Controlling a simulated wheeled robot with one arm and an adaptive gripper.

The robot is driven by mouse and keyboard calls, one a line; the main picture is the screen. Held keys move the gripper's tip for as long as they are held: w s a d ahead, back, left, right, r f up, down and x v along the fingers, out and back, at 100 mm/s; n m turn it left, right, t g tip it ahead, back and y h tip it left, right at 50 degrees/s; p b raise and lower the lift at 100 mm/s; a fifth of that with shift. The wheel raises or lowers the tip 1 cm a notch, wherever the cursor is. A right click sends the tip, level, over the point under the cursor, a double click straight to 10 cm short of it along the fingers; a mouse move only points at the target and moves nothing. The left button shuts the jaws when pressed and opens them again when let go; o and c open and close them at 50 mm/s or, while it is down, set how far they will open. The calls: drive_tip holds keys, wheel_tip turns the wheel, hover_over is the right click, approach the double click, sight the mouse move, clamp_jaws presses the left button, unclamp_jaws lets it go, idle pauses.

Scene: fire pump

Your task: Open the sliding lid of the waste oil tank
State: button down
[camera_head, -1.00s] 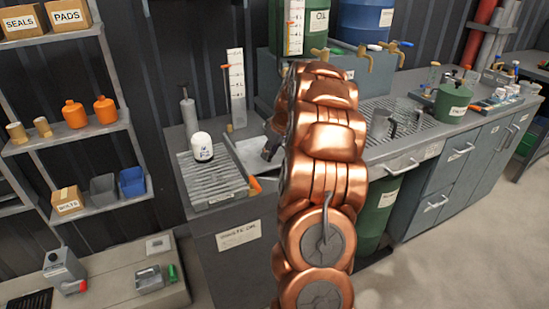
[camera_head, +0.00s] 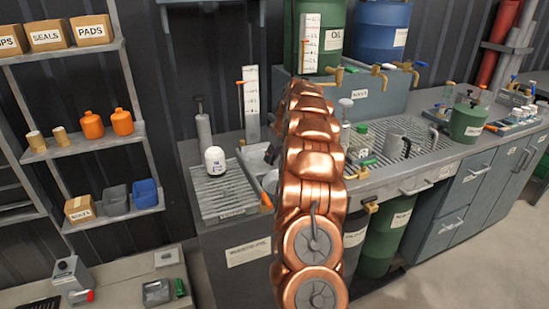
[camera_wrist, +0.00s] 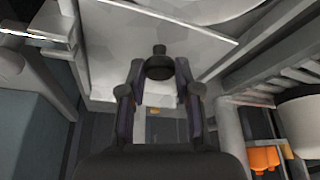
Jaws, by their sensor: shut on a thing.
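The waste oil tank (camera_head: 225,275) is the dark grey cabinet with a paper label, at the left end of the counter. A pale flat plate (camera_head: 254,158), which looks like its sliding lid, shows partly on top, left of my copper arm. In the wrist view the pale plate (camera_wrist: 112,45) spans the upper middle. My gripper (camera_wrist: 159,68) is shut on a dark round knob (camera_wrist: 158,62) in front of that plate. In the head view my arm hides my gripper and the knob. How far the lid stands open cannot be told.
A white filter (camera_head: 214,160) stands on a ridged drain tray (camera_head: 208,190) left of the plate. An orange-handled item (camera_head: 266,200) lies at the tray's right edge.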

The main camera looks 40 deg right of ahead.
drive_tip(key=shift+d, duration=0.1)
drive_tip(key=c, duration=0.8)
unclamp_jaws()
drive_tip(key=shift+c, duration=0.2)
drive_tip(key=shift+r, duration=0.1)
drive_tip(key=v, duration=1.1)
drive_tip(key=shift+s+r, duration=0.25)
drive_tip(key=shift+r, duration=0.1)
